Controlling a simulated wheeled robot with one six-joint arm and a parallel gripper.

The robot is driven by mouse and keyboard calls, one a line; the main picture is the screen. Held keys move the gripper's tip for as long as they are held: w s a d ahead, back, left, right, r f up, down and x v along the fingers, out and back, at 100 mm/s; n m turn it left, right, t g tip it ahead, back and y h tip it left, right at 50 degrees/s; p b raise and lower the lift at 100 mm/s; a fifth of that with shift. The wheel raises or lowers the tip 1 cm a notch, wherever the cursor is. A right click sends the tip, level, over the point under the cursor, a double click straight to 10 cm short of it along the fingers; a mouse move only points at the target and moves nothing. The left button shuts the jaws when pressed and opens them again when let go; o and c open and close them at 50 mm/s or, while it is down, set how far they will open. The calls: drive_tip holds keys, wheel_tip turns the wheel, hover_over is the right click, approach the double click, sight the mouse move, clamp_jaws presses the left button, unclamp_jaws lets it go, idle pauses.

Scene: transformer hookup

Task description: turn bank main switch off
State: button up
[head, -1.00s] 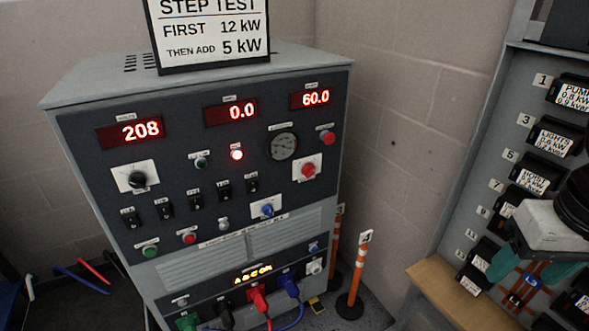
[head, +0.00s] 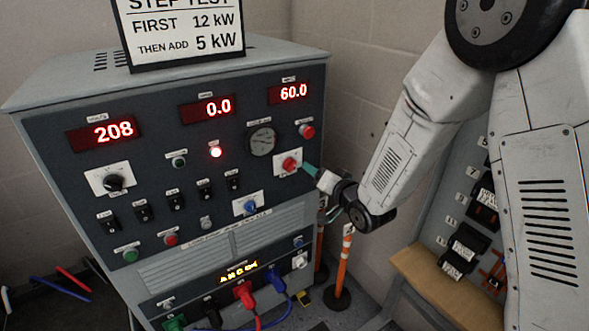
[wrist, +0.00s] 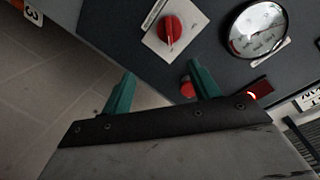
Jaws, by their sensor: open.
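The bank's red rotary switch (head: 290,163) sits on a white plate at the right of the load bank's dark front panel (head: 215,180); its label is too small to read. In the wrist view the red knob (wrist: 170,31) shows its raised grip bar just beyond the fingertips. My gripper (head: 311,169) is close to the panel, just right of the knob in the head view. In the wrist view my gripper (wrist: 161,72) has its two teal fingers spread, with nothing between them. I cannot tell the exact gap to the knob.
A red button (wrist: 187,87) is partly behind one finger. A round gauge (head: 262,141) is left of the switch, and a blue knob (head: 249,206) is below. Displays read 208, 0.0 and 60.0. An orange post (head: 343,270) stands beside the bank; a breaker panel (head: 425,235) is at right.

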sight(294, 168)
drive_tip(key=shift+t+y, duration=0.4)
drive_tip(key=shift+y, duration=0.5)
drive_tip(key=w+a, duration=0.2)
drive_tip(key=w+a+f, duration=0.1)
drive_tip(key=a, duration=0.1)
drive_tip(key=w+a+f, duration=0.1)
drive_tip(key=w+a, duration=0.1)
drive_tip(key=a, duration=0.1)
drive_tip(key=shift+w+f, duration=0.1)
drive_tip(key=shift+w, duration=0.25)
drive_tip(key=c, duration=1)
